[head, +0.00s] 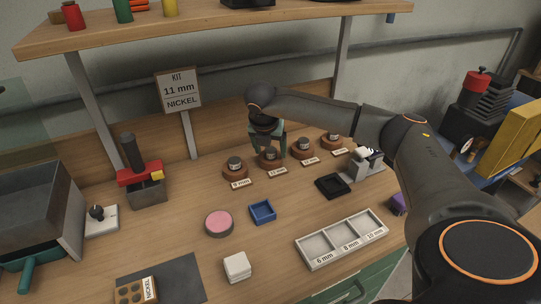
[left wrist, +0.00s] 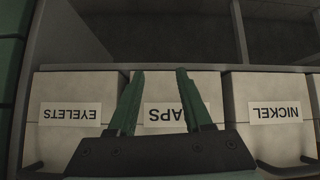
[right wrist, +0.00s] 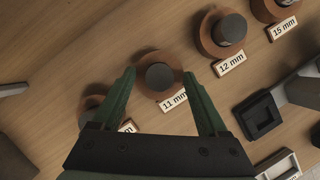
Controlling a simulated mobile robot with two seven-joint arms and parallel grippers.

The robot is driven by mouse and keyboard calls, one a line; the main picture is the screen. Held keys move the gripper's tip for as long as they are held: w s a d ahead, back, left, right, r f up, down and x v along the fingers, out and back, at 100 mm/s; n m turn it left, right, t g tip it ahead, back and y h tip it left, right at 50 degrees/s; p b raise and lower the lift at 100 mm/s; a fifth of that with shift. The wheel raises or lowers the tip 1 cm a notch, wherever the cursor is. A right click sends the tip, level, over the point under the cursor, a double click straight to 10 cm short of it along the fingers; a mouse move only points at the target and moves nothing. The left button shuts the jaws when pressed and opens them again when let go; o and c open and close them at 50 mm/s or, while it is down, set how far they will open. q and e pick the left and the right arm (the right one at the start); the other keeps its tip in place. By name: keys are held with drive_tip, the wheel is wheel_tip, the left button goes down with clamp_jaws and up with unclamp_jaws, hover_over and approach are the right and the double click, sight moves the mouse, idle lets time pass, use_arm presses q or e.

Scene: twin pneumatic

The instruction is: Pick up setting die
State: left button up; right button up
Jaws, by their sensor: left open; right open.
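Several dark cylindrical setting dies stand upright on round brown bases with size labels. The 11 mm die (right wrist: 160,76) shows between my right fingertips in the right wrist view; in the head view it is the second from left (head: 269,154). My right gripper (right wrist: 159,74) is open, pointing down above this die; I cannot tell the exact height. The 12 mm die (right wrist: 229,28) is to its right. The die labelled 9 mm (head: 234,164) is at the left of the row. My left gripper (left wrist: 160,73) is open and empty, facing labelled boxes.
A sign (head: 178,90) reads "KIT 11 mm NICKEL". A black square holder (head: 332,186), blue tray (head: 262,212), pink round pad (head: 219,223) and three-section white tray (head: 342,240) sit on the bench. A red-handled press (head: 139,174) stands left. Boxes labelled EYELETS (left wrist: 70,87) and NICKEL (left wrist: 270,90) face my left gripper.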

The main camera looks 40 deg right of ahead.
clamp_jaws()
idle(0.6)
